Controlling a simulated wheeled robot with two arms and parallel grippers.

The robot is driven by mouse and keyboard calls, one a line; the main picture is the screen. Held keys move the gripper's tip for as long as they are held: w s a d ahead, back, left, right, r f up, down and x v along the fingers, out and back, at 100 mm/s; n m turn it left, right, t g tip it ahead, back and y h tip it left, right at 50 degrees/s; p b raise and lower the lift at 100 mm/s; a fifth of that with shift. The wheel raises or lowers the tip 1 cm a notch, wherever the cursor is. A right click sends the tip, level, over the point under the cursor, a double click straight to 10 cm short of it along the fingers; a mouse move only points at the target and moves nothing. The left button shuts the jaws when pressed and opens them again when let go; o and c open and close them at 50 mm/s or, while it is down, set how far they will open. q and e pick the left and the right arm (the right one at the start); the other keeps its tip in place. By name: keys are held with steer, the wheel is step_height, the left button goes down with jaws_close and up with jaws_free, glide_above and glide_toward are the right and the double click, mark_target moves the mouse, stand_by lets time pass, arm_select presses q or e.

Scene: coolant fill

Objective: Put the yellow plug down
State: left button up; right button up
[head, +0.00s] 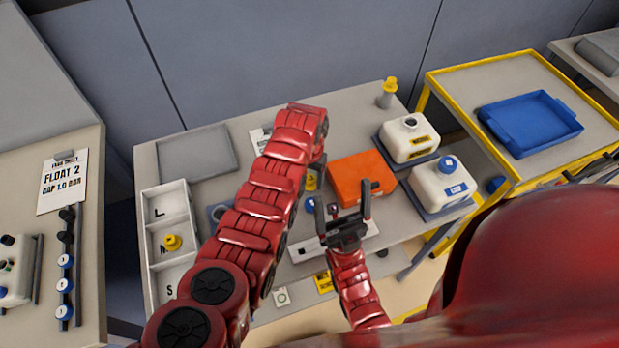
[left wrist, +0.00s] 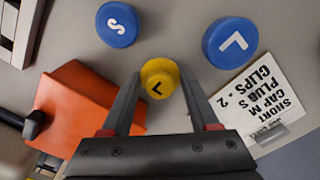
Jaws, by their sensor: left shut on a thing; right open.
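My left gripper (left wrist: 158,84) is shut on a yellow plug (left wrist: 158,78) marked L, with a finger on each side of it. In the head view part of this yellow plug (head: 311,181) shows beside the end of my left arm, which hides most of that gripper. I cannot tell whether the plug touches the table. My right gripper (head: 343,203) is open over the front of the table, near the orange box. Another yellow plug (head: 172,242) lies in the M compartment of the white tray (head: 148,221).
Blue caps marked S (left wrist: 118,24) and L (left wrist: 230,42) and a paper note (left wrist: 262,100) lie around the held plug. An orange box (head: 358,176) stands close by. White jugs (head: 410,140) stand at right. A grey mat (head: 197,153) at back left is bare.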

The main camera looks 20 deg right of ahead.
arm_select(q)
steer(key=shift+f, duration=0.35)
steer(key=shift+f, duration=0.15)
steer(key=o, duration=1.4)
